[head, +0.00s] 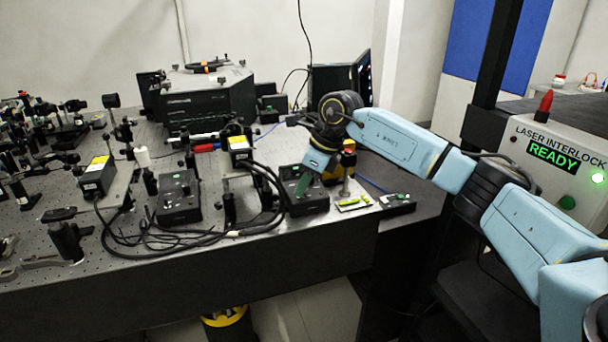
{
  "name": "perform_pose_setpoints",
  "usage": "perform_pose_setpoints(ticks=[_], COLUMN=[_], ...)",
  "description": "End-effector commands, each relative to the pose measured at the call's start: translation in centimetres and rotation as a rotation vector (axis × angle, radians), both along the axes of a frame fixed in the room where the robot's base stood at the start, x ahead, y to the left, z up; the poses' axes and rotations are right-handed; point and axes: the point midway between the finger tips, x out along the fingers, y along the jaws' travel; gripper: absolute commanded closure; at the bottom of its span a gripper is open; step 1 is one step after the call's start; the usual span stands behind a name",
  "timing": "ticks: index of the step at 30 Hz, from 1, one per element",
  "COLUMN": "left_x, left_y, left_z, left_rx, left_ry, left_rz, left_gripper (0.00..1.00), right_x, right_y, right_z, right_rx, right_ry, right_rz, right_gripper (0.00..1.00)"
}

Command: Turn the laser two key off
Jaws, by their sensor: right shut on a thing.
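A black laser control box (312,205) sits near the front right of the optical bench, with a small green light on its face. My right gripper (304,186) reaches down to this box from above and is shut on its key. The key is hidden by the fingers, so I cannot tell which way it is turned. A second similar black control box (178,205) stands farther left, clear of my arm. Box labels are too small to read. My left gripper is not in view.
Black cables (165,238) loop along the bench front. Yellow-labelled laser heads (97,177) stand behind. A small plate with yellow-green pieces (354,201) lies right of the gripper. The laser interlock panel (553,155) at right reads READY, with a green light. A dark spectrometer housing (210,100) stands at back.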

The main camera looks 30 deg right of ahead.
Motion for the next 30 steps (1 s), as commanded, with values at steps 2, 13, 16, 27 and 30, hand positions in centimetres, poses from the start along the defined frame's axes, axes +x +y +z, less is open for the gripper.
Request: perform_pose_setpoints(ticks=[2, 13, 16, 27, 30], left_x=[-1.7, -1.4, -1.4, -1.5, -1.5], left_y=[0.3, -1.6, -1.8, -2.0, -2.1], left_z=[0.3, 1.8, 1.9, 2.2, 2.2], left_rx=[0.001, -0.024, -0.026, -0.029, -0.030], left_ry=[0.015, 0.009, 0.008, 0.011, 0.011], left_rz=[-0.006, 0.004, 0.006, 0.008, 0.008], left_gripper=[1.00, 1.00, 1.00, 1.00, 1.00], right_x=[0.1, 0.4, 0.5, 0.6, 0.6], right_y=[-0.1, -0.2, -0.2, -0.3, -0.3], right_z=[0.4, 0.3, 0.3, 0.2, 0.1], right_rx=[0.001, 0.001, 0.000, -0.001, -0.001], right_ry=[-0.002, -0.003, -0.003, -0.004, -0.005], right_rz=[0.070, 0.391, 0.458, 0.603, 0.615], right_gripper=[1.00, 1.00, 1.00, 1.00, 1.00])
